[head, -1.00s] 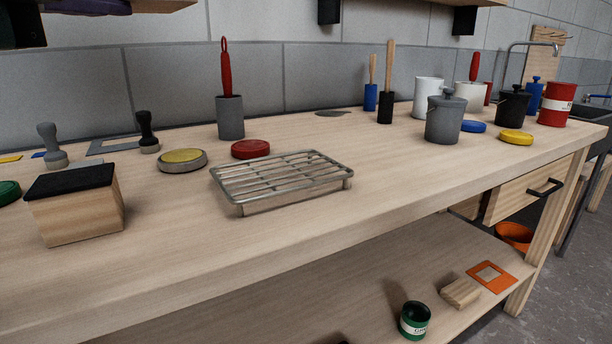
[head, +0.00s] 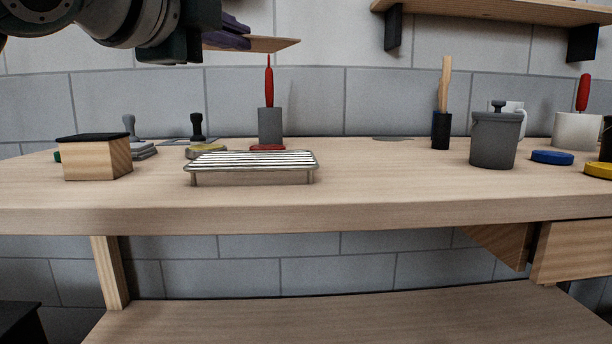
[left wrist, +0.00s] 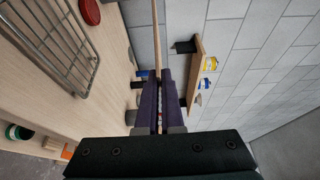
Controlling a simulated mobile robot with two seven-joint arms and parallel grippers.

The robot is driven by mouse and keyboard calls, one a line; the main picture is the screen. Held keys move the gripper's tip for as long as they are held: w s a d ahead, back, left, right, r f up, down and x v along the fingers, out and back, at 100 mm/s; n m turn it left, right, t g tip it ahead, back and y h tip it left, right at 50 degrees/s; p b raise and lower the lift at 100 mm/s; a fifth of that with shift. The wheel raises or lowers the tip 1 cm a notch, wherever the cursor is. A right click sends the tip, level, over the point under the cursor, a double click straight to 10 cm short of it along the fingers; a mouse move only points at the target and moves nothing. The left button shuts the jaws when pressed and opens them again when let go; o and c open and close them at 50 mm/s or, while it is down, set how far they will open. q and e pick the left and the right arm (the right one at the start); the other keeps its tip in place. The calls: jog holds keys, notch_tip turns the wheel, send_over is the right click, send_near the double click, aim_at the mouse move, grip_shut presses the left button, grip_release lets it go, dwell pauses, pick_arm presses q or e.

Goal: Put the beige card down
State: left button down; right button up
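The beige card (head: 272,45) is a thin flat sheet held high above the workbench, nearly level and seen almost edge-on in the head view. My left gripper (head: 232,38) comes in from the upper left, and its purple fingers are shut on the card's left end. In the left wrist view the card (left wrist: 156,38) shows as a thin beige strip leading out from between the purple fingers (left wrist: 160,100). The card touches nothing but the fingers, as far as I can see. My right gripper is in neither view.
A wire rack (head: 250,162) stands on the workbench (head: 330,208), with a black-topped wooden block (head: 97,160) to its left. A grey lidded pot (head: 495,140) and a blue lid (head: 552,157) stand right. Bare bench lies between rack and pot. A wall shelf (head: 490,12) hangs upper right.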

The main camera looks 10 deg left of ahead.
pick_arm(q)
jog(key=b, duration=0.4)
send_over(241, 200)
notch_tip(241, 200, down, 12)
jog(key=shift+a+r, duration=0.1)
jog(key=shift+r, duration=0.05)
notch_tip(241, 200, down, 4)
jog(key=shift+f+b, duration=0.15)
jog(key=shift+b, duration=1)
jog(key=shift+w, duration=0.1)
jog(key=c, duration=1.5)
grip_release()
jog(key=shift+f, duration=0.1)
jog(key=o, duration=0.4)
jog(key=shift+o, duration=0.2)
